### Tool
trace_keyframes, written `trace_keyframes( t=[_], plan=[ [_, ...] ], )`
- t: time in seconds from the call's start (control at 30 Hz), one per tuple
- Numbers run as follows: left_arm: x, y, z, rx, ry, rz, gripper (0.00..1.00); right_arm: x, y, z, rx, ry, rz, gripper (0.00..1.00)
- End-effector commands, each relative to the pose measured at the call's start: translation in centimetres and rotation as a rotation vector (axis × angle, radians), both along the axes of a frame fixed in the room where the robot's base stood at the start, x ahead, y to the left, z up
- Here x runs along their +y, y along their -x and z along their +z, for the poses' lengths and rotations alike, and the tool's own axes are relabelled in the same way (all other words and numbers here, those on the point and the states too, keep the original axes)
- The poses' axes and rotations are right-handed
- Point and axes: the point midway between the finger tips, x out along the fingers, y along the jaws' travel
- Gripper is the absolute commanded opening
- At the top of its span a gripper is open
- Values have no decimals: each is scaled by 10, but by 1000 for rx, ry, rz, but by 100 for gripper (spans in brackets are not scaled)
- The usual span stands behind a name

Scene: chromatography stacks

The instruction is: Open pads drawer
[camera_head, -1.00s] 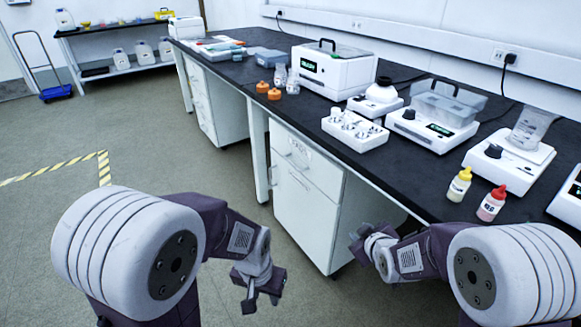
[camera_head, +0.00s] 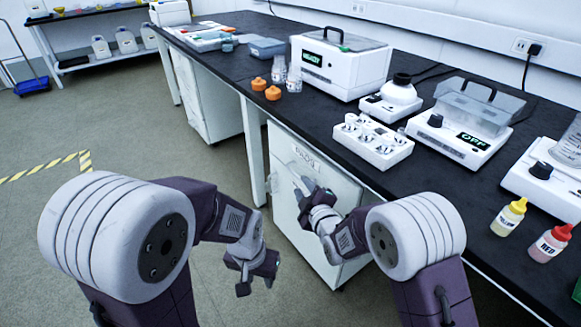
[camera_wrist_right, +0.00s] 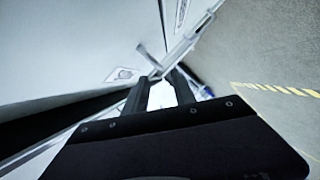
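The drawer (camera_head: 284,148) is the top front of the white cabinet under the black bench. It looks shut, and its label (camera_head: 305,158) is too small to read surely. My right gripper (camera_head: 305,187) is in front of the drawer, overlapping its lower part in the head view. In the right wrist view its two dark fingers (camera_wrist_right: 158,82) are apart, with a pale bar (camera_wrist_right: 150,57), likely the handle, just beyond the tips. I cannot tell whether they touch it. My left gripper (camera_head: 257,283) hangs low over the floor, fingers apart and empty.
The bench (camera_head: 225,75) edge runs above the drawer. On it stand a white sample block (camera_head: 372,143), orange caps (camera_head: 272,93), a yellow-capped bottle (camera_head: 507,218) and a red-capped bottle (camera_head: 550,243). The floor (camera_head: 130,130) left of the cabinet is clear.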

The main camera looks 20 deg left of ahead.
Motion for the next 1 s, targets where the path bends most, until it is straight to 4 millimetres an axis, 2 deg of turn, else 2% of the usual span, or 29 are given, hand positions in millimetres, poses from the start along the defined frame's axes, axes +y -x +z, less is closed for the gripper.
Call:
trace_keyframes(
  t=[0.2, 0.3, 0.5, 0.7, 0.9, 0.93, 1.0],
  plan=[
    [0, 0, 22, 0, 0, 0, 36, 11, -18, 1, 2, 0, -1, 32],
    [0, 0, 2, 0, 0, 0, 36, 23, -36, -15, -2, -2, -1, 32],
    [0, 0, -12, 1, 0, 0, 36, 41, -64, -21, 0, -1, -1, 32],
    [0, 0, -14, 0, 0, 0, 36, 48, -74, -20, 1, -1, 0, 32],
    [0, 0, -14, 0, 0, 0, 36, 48, -74, -20, 1, 0, -1, 32],
    [0, 0, -14, 0, 0, 0, 36, 48, -74, -20, 1, 0, -1, 29],
    [0, 0, -14, 0, 0, 0, 36, 48, -74, -20, 1, 0, -1, 9]
  ],
)
